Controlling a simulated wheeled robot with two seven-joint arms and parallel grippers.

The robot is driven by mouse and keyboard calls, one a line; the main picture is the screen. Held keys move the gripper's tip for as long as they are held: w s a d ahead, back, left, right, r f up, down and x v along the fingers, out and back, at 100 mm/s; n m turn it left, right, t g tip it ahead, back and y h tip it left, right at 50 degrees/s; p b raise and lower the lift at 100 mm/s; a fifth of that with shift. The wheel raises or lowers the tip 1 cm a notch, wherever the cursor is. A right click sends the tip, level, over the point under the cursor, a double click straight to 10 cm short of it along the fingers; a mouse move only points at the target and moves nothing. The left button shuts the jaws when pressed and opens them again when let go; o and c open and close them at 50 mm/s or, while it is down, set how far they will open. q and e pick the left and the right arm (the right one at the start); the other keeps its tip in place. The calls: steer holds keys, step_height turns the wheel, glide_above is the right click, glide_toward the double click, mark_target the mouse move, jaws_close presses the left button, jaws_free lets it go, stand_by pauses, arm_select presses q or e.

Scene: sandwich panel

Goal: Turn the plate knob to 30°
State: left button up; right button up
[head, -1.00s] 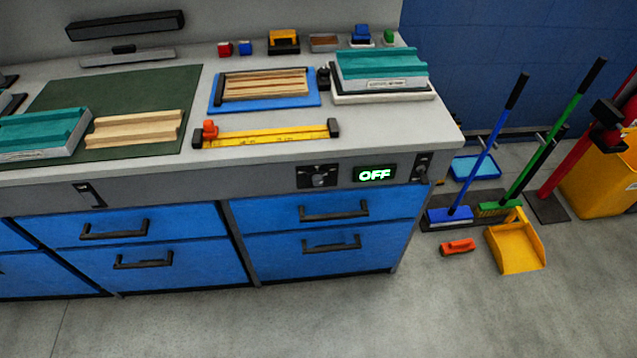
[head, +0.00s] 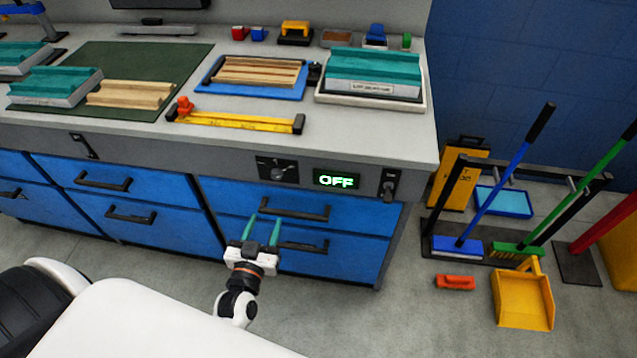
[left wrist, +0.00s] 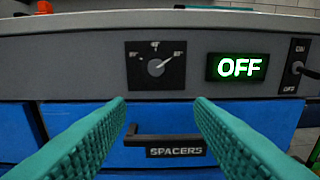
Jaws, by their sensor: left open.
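The plate knob (head: 279,171) is a small grey dial on a black square plate, set in the grey front panel of the bench. In the left wrist view the knob (left wrist: 156,68) shows closer, its pointer turned to the upper right; the scale marks are too blurred to read for sure. My left gripper (head: 264,217) is open and empty, in front of the blue drawers and below the knob, apart from it. In the left wrist view its two green ridged fingers (left wrist: 160,105) stand wide apart below the knob. My right gripper is not in view.
A display reading OFF (head: 336,180) sits right of the knob, then an ON/OFF toggle switch (head: 389,185). A drawer handle (head: 295,209) sticks out below, labelled SPACERS in the left wrist view. A yellow bar clamp (head: 235,120) lies on the bench top above.

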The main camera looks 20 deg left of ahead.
arm_select(q)
steer(key=r, duration=0.2)
glide_toward(276, 178)
steer(key=w, duration=0.1)
steer(key=shift+t, duration=0.3)
steer(key=x, duration=0.7)
steer(key=shift+w+a+f, duration=0.25)
steer(key=shift+w, duration=0.05)
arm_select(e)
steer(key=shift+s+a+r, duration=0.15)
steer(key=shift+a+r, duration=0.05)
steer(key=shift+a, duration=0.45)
arm_select(q)
steer(key=shift+c, duration=0.6)
steer(key=c, duration=0.9)
